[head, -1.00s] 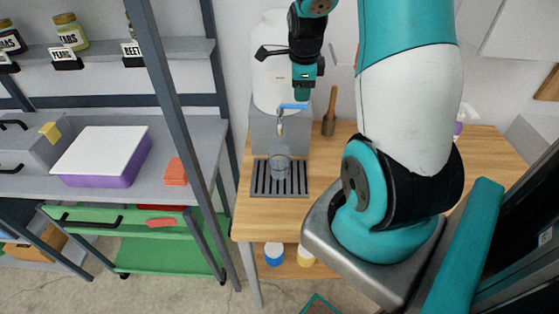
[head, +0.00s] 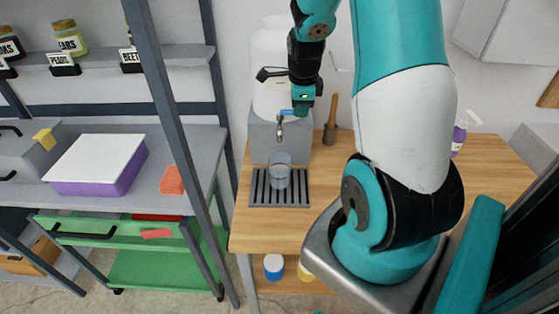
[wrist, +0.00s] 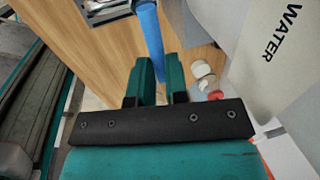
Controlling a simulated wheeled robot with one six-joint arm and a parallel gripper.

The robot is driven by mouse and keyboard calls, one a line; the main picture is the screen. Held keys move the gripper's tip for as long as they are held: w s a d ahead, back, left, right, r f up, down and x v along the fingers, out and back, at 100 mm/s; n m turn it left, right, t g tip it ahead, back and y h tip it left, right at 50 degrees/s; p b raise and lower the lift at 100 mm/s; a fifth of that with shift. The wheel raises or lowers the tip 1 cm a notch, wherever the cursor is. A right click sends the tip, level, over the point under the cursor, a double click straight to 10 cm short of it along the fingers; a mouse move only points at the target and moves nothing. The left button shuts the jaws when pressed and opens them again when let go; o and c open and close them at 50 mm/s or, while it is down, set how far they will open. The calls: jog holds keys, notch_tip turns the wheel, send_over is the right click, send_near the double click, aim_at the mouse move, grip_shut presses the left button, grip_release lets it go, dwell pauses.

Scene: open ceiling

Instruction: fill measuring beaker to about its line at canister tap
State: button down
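The white water canister (head: 272,55) stands on a grey stand (head: 262,140) at the back of the wooden table; its lettering "WATER" shows in the wrist view. Its metal tap (head: 280,133) has a blue lever (head: 287,112). My gripper (head: 302,110) is at the lever's right end. In the wrist view the blue lever (wrist: 150,35) runs down between the two close teal fingers (wrist: 160,80), which look shut on it. The clear measuring beaker (head: 280,177) stands upright on the slotted drip tray (head: 260,202) below the spout. Its line and water level are too small to tell.
A wooden pestle-like tool (head: 331,118) stands right of the canister. A purple spray bottle (head: 459,135) is at the table's right. A metal shelf post (head: 170,120) rises close on the left. The table front (head: 270,240) is clear.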

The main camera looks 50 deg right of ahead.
dwell(0.3)
jog(key=shift+s+a+m, duration=0.15)
jog(key=shift+a+m, duration=0.1)
jog(key=shift+m, duration=0.35)
jog(key=shift+s+a+m, duration=0.15)
jog(key=shift+a+m, duration=0.05)
jog(key=shift+m, duration=0.4)
dwell(6.5)
